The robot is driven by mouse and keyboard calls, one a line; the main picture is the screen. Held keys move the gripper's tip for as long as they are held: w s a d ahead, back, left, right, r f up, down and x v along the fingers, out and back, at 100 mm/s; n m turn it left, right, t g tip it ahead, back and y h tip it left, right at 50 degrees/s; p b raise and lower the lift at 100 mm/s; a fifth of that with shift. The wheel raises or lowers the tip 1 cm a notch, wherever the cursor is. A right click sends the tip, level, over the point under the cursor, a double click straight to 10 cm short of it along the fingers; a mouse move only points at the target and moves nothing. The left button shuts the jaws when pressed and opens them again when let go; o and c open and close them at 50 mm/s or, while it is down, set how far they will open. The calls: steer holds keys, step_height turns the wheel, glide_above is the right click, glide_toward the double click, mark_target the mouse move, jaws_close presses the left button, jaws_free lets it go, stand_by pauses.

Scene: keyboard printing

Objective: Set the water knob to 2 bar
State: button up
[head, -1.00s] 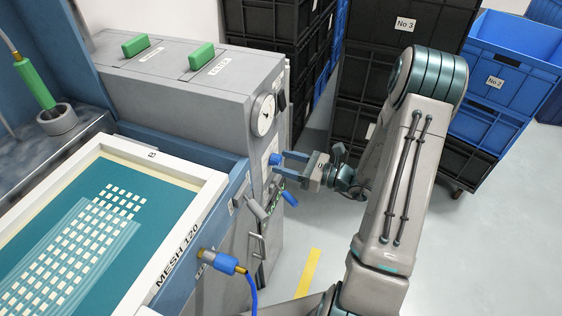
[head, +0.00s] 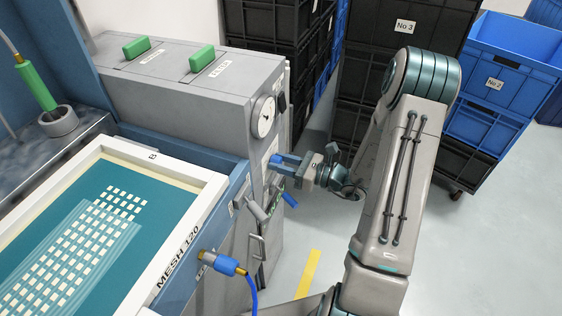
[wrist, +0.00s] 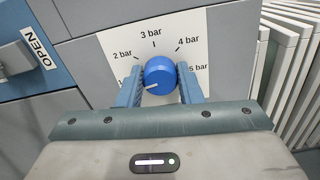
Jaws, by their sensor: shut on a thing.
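The blue water knob (wrist: 160,70) sits on a white dial plate (wrist: 153,42) with marks for 2, 3, 4 and 5 bar; a "1" shows at the left, partly hidden by a finger. The knob's white pointer line is low on its left side and points left towards the "1". My gripper (wrist: 160,82) has one finger on each side of the knob and is shut on it. In the head view, my gripper (head: 283,165) reaches from the right to the knob (head: 275,159) on the grey machine's side.
A round gauge (head: 263,116) sits above the knob. A blue-handled valve (head: 289,199) and a metal lever (head: 257,208) are just below. An "OPEN" label (wrist: 40,46) is at the left. Black crates (head: 395,60) stand behind my arm.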

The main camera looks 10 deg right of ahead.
steer(key=shift+r+m+p, duration=0.1)
steer(key=shift+m+p, duration=0.2)
steer(key=m+p, duration=0.3)
steer(key=p, duration=0.1)
steer(key=shift+r+m+p, duration=0.1)
steer(key=shift+m+p, duration=0.25)
steer(key=shift+m, duration=0.05)
steer(key=shift+d+m+p, duration=0.1)
steer(key=shift+m+p, duration=1.05)
steer(key=shift+m, duration=0.05)
steer(key=shift+f+m+p, duration=0.25)
steer(key=shift+m+p, duration=0.75)
steer(key=shift+m, duration=0.5)
steer(key=o, duration=1)
steer(key=shift+c, duration=0.2)
steer(key=v, duration=1.3)
steer(key=shift+s+d+b, duration=0.2)
steer(key=shift+d+b, duration=0.15)
